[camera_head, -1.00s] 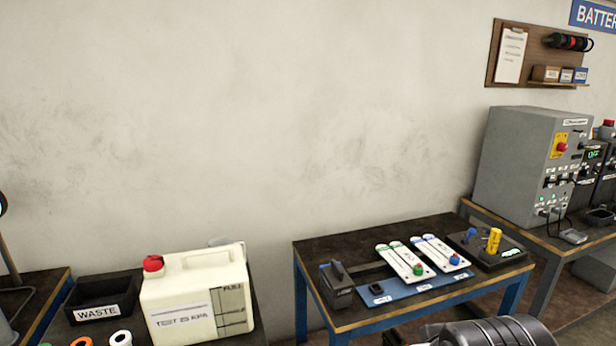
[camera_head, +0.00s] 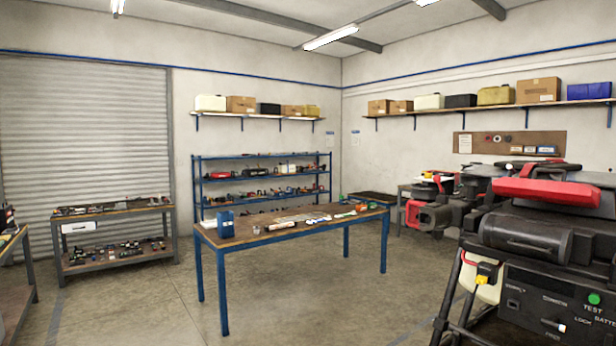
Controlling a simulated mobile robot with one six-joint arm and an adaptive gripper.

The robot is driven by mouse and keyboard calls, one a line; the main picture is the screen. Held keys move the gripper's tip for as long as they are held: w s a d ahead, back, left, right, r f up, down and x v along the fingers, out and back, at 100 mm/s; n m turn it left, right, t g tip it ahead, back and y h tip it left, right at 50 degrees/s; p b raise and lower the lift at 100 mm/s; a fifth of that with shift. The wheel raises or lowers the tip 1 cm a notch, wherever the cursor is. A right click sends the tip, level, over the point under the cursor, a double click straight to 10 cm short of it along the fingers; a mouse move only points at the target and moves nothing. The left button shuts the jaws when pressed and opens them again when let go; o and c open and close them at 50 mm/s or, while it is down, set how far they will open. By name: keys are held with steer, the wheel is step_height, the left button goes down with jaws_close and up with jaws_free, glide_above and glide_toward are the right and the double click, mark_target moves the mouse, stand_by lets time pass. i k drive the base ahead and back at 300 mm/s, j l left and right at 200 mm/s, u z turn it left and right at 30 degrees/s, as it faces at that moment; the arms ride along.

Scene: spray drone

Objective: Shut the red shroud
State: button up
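A large dark machine (camera_head: 530,232), which looks like the spray drone, fills the right side of the head view. A long red cover (camera_head: 545,190) lies across its top and may be the red shroud; I cannot tell whether it is open or shut. A second red part (camera_head: 424,214) sits at the end of a dark arm on the machine's left. The machine's front panel (camera_head: 545,310) has a green TEST button (camera_head: 594,299). My gripper is not in view.
A blue-legged table (camera_head: 262,241) with tools stands in the middle. A grey cart (camera_head: 112,262) stands at the left by the roller door (camera_head: 85,150). A blue shelf rack (camera_head: 260,160) is at the back wall. The floor (camera_head: 130,310) at front left is clear.

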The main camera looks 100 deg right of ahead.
mark_target(562, 192)
steer(key=z, duration=2.1)
steer(key=k+j+z, duration=0.15)
steer(key=z, duration=2.15)
